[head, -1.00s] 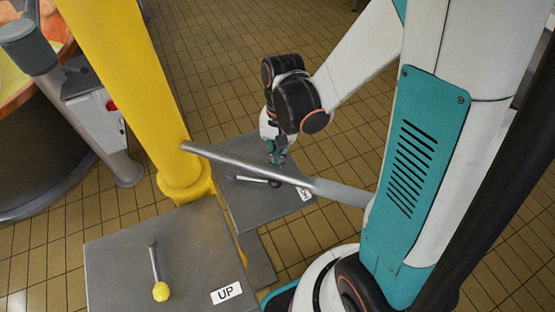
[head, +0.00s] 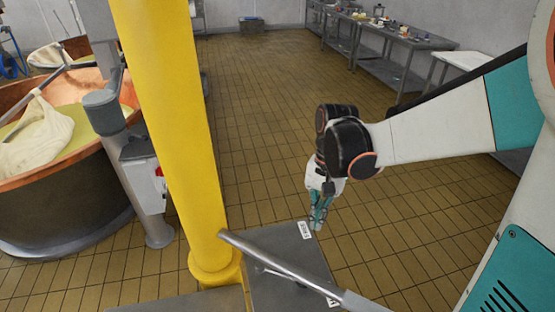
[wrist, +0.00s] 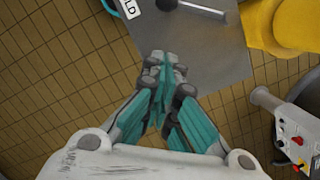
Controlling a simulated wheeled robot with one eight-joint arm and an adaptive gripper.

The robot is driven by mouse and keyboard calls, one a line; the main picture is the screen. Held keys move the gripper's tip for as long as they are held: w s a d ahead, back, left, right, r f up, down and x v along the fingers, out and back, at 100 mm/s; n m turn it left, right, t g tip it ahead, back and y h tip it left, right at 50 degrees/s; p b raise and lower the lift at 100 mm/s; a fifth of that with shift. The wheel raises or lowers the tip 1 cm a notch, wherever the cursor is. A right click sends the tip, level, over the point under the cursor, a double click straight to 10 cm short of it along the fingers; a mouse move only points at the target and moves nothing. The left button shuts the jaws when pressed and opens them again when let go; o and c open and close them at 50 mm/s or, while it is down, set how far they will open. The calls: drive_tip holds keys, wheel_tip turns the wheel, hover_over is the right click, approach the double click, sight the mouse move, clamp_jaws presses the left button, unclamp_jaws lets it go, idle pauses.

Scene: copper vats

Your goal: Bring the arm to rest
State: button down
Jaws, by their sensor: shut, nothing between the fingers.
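My gripper (head: 317,224) hangs pointing down at the far right corner of a grey control panel (head: 280,242) in the head view. Its fingers are shut together with nothing between them. In the wrist view my gripper (wrist: 162,68) also shows closed, over the edge of the grey panel (wrist: 215,62). A lever (wrist: 207,8) on the panel shows at the top of the wrist view, apart from the fingers. A grey bar (head: 290,268) crosses in front of the panel in the head view and hides part of it.
A thick yellow post (head: 170,120) stands left of the panel. A copper vat (head: 60,190) is at the left, with a grey post (head: 135,170) beside it. Steel tables (head: 385,62) stand at the back right. The tiled floor in the middle is clear.

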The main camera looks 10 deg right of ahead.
drive_tip(key=shift+s, duration=0.1)
drive_tip(key=s+a+n+t+h+b, duration=0.1)
drive_tip(key=s+n+t+b, duration=0.6)
drive_tip(key=t+b, duration=0.2)
drive_tip(key=shift+s+a+r+b, duration=0.15)
drive_tip(key=shift+s+a+b, duration=0.05)
drive_tip(key=shift+a+b, duration=0.15)
idle(1.2)
